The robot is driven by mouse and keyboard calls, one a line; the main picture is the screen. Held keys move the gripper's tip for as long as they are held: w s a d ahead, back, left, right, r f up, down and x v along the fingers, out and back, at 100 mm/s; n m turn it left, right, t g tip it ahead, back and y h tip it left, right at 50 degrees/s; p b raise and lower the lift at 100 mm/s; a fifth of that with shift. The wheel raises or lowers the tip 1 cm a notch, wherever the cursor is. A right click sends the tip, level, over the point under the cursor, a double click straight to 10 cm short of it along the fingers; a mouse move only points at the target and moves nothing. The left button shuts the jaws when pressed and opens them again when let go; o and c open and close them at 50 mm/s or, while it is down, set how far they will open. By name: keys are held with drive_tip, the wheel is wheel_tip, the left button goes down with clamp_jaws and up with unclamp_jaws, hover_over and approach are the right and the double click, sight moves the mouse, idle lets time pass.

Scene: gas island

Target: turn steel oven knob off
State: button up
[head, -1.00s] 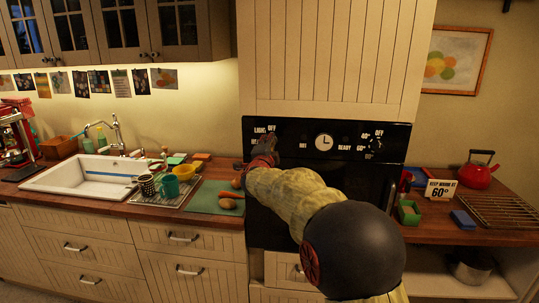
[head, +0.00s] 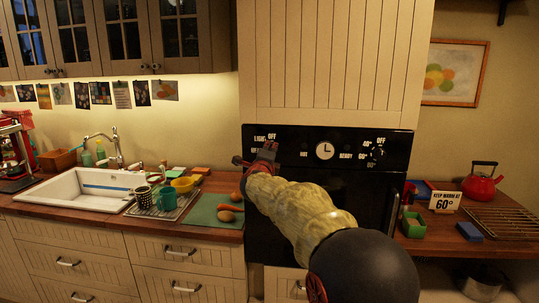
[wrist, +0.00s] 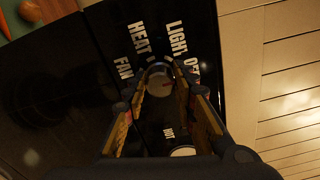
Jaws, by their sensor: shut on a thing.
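The steel knob (wrist: 157,84) is on the left part of the black oven panel (head: 292,139). Labels LIGHT, OFF, HEAT and FAN surround it in the wrist view. My gripper (wrist: 160,72) is at the panel, its two fingers on either side of the knob and shut on it. In the head view my gripper (head: 264,155) covers the knob, and the OFF label shows just above. I cannot clearly tell which label the knob points to.
A clock (head: 324,151) and a second knob (head: 376,153) with temperature labels are further right on the panel. A green board (head: 208,212) lies on the counter at left. A red kettle (head: 480,183) and a "keep warm at 60°" sign (head: 443,196) stand at right.

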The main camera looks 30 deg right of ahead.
drive_tip(key=shift+f, duration=0.1)
drive_tip(key=o, duration=1.1)
drive_tip(key=v, duration=1.2)
